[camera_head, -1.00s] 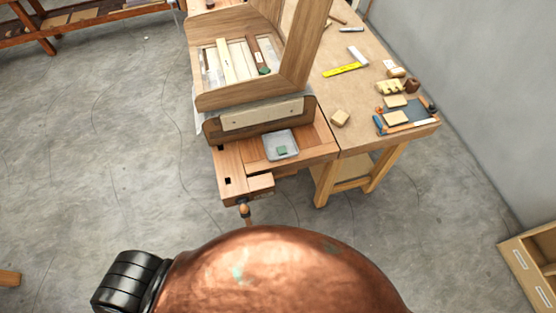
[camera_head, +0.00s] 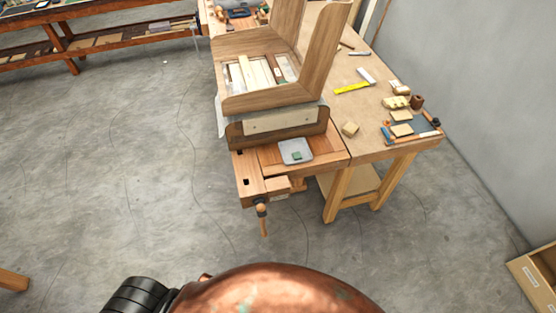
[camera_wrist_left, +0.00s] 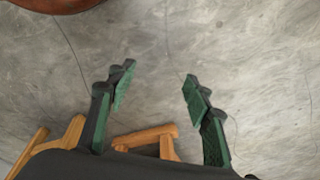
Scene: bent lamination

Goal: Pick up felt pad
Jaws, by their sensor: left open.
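A small green piece (camera_head: 297,155), probably the felt pad, lies in a shallow grey tray (camera_head: 307,146). The tray sits on the front end of the wooden workbench (camera_head: 325,149). The green piece is too small to make out in detail. My left gripper (camera_wrist_left: 159,77) shows in the left wrist view, its green-padded fingers spread apart with only bare floor between the tips. Neither gripper shows in the head view, and the felt pad does not show in the left wrist view.
A large bent wooden form (camera_head: 270,103) stands on the bench behind the tray. A wooden handle (camera_head: 262,212) hangs at the bench front. Grey floor is open at left.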

